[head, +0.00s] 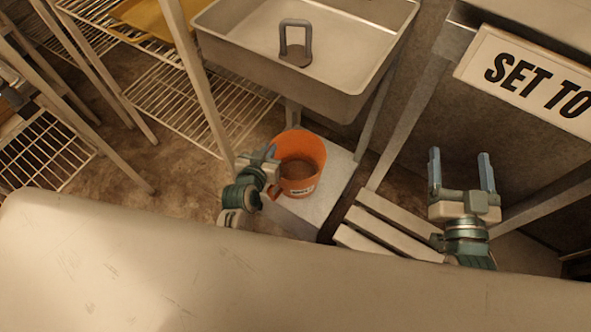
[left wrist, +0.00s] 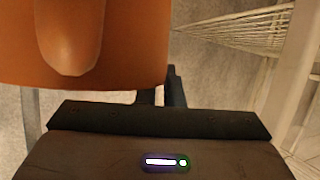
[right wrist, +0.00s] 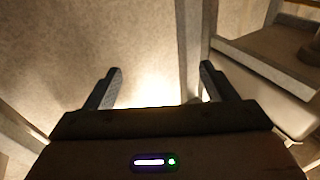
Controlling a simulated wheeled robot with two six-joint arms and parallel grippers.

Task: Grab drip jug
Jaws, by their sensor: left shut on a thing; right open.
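The drip jug (head: 312,155) is an orange, open-topped container with brown contents, a small label and a handle at its lower left. It stands upright over a pale low stand (head: 335,180) below the sink; I cannot tell whether it touches the stand. My left gripper (head: 270,153) is shut on the jug at its left side; the exact grip is partly hidden. The jug's orange wall (left wrist: 130,45) fills the upper left of the left wrist view, close to the fingers (left wrist: 160,88). My right gripper (head: 461,160) is open and empty, right of the jug.
A metal sink (head: 345,40) with a grey handled piece (head: 295,45) is above the jug. Wire racks (head: 185,95) stand at left. A sign (head: 535,85) is on the right bench. Pale slats (head: 385,225) lie between the stand and my right gripper.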

